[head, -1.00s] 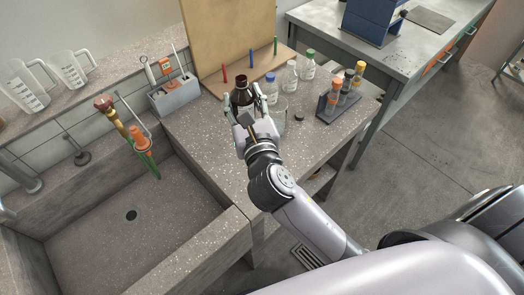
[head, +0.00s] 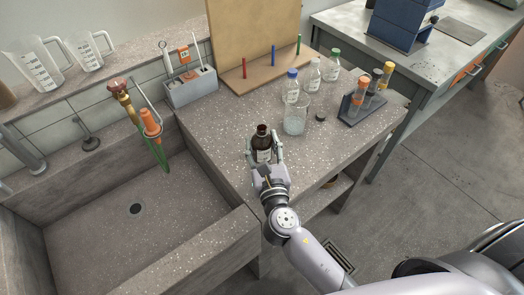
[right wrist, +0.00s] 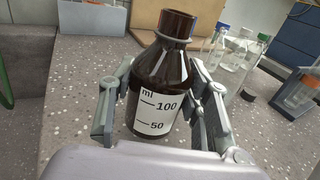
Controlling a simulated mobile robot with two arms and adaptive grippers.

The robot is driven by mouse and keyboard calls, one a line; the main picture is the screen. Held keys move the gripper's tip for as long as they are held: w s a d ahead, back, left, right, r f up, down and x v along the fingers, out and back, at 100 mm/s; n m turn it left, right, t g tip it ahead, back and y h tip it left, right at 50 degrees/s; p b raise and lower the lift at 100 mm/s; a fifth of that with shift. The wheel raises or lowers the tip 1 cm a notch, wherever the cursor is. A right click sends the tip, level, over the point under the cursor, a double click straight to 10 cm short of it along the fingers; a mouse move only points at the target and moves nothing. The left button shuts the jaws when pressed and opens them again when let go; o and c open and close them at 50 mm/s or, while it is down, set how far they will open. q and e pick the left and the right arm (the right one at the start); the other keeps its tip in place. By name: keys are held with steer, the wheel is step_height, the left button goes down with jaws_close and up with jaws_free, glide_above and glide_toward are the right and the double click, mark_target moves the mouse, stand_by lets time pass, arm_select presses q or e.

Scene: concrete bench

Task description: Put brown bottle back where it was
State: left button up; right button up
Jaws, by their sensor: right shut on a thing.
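The brown bottle (head: 262,143) is dark glass with a white label and has no cap on its neck. It is upright at the front part of the bench, near the sink's edge. My right gripper (head: 264,155) is around it, one finger on each side. In the right wrist view the bottle (right wrist: 165,70) stands between the fingers of the gripper (right wrist: 160,112), its label marked 50 and 100 facing me. Whether its base touches the bench is hard to tell. My left gripper is not in view.
Behind the bottle stand a glass beaker (head: 295,119), a blue-capped bottle (head: 291,88) and other clear bottles. A small dark cap (head: 320,117) lies nearby. A vial rack (head: 352,108) is at the right. The sink (head: 130,235) opens at left. Bench between bottle and pegboard (head: 265,75) is clear.

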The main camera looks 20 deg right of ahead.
steer(key=shift+f, duration=0.7)
steer(key=shift+f, duration=0.2)
steer(key=o, duration=1.4)
